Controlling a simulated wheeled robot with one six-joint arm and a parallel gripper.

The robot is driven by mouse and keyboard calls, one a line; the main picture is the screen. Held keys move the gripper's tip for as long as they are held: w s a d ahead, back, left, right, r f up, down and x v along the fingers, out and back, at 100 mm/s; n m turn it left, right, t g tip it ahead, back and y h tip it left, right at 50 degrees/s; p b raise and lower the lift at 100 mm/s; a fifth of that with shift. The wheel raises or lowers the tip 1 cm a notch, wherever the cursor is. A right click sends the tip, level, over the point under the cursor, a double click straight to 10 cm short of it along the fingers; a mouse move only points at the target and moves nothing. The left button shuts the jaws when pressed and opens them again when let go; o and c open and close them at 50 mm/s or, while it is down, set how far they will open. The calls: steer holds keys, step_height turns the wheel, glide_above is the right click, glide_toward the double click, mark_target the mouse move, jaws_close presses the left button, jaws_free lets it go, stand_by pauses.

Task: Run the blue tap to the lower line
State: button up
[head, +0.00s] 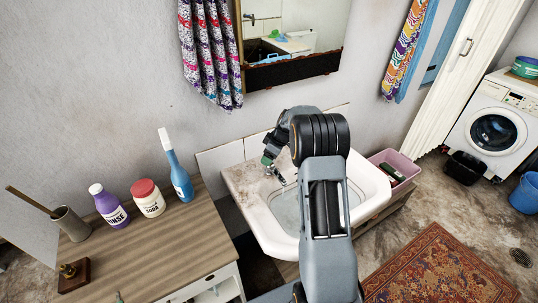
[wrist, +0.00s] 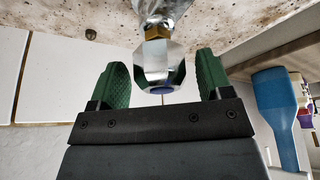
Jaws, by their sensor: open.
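The tap's faceted metal knob (wrist: 150,66) has a blue mark at its near end and a brass collar behind it. My gripper (wrist: 161,70) is open, with one green finger on each side of the knob. A gap shows at the right finger; the left finger is close, and I cannot tell whether it touches. In the head view my gripper (head: 267,162) is at the back left of the white basin (head: 262,222), by the metal tap (head: 280,178). The basin looks bluish inside, partly hidden by my arm. No level line can be made out.
A wooden cabinet at left (head: 150,250) bears a purple bottle (head: 108,205), a white jar with a red lid (head: 148,198) and a blue bottle (head: 179,178). A pink crate (head: 398,163) stands right of the basin. A mirror (head: 295,45) hangs above.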

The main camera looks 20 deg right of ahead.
steer(key=c, duration=0.9)
steer(key=shift+f+m+b, duration=0.3)
steer(key=shift+m+b, duration=0.2)
steer(key=shift+b, duration=0.75)
steer(key=shift+r+m+t+h+b, duration=0.2)
steer(key=shift+m+h+b, duration=0.15)
steer(key=shift+m, duration=0.25)
steer(key=shift+r+m+t+h+b, duration=0.2)
steer(key=shift+m+h+b, duration=0.1)
steer(key=shift+m, duration=0.3)
steer(key=o, duration=0.9)
steer(key=shift+s+a, duration=0.1)
steer(key=shift+s, duration=0.05)
steer(key=v, duration=1.4)
steer(key=shift+b, duration=0.3)
